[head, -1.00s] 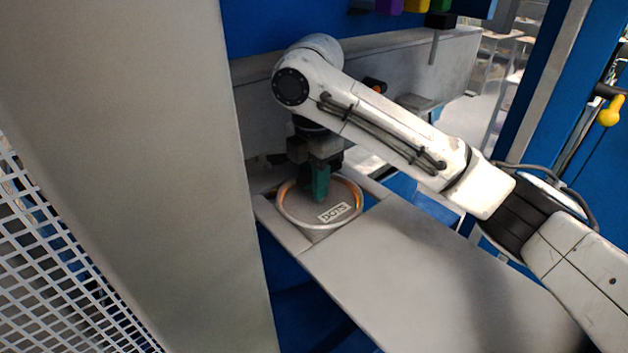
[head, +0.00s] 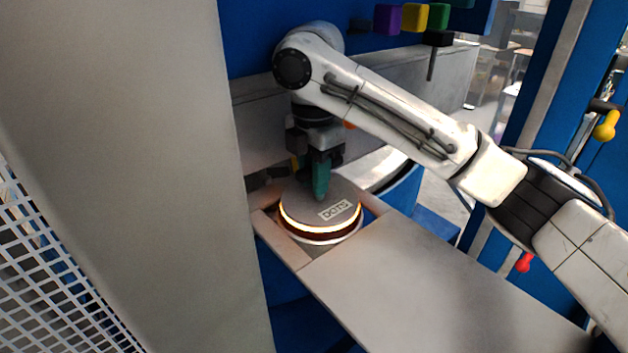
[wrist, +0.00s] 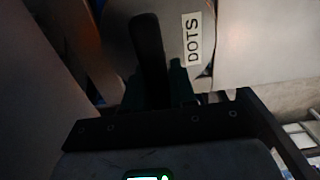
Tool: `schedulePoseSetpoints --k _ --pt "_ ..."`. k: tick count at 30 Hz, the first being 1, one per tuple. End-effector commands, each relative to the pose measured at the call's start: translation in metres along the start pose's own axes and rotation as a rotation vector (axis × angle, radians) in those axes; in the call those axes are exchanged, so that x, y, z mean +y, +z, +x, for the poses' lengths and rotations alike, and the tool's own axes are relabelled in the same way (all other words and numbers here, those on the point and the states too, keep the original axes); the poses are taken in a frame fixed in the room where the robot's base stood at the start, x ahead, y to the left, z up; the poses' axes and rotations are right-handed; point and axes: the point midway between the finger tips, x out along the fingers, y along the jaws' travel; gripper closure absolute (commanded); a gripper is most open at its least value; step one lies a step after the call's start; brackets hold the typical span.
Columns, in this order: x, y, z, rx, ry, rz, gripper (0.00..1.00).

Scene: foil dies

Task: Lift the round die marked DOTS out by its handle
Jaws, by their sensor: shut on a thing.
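The round die marked DOTS (head: 340,197) is a grey disc with a white label and a bright glowing band around its side. In the head view it stands partly above its seat in the metal ledge, with a dark gap below. My gripper (head: 320,190) has green fingers and is shut on the die's handle, at the middle of its top. In the wrist view the dark handle (wrist: 149,50) rises between the fingers, beside the DOTS label (wrist: 194,38). The fingers' exact hold is partly hidden.
A flat grey plate (head: 430,285) lies in front and to the right of the die, with clear space on it. A tall grey panel (head: 130,150) stands close on the left. A grey beam (head: 400,95) runs behind the arm. Coloured blocks (head: 414,18) hang at the top.

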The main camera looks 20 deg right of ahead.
Motion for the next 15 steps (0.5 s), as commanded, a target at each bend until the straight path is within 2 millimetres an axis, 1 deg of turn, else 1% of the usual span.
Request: schedulePoseSetpoints --k 1,15 --pt "0.001 0.001 -0.005 -0.003 0.005 0.001 1.0" --pt "0.0 0.001 -0.026 -0.003 0.005 0.0 1.0"
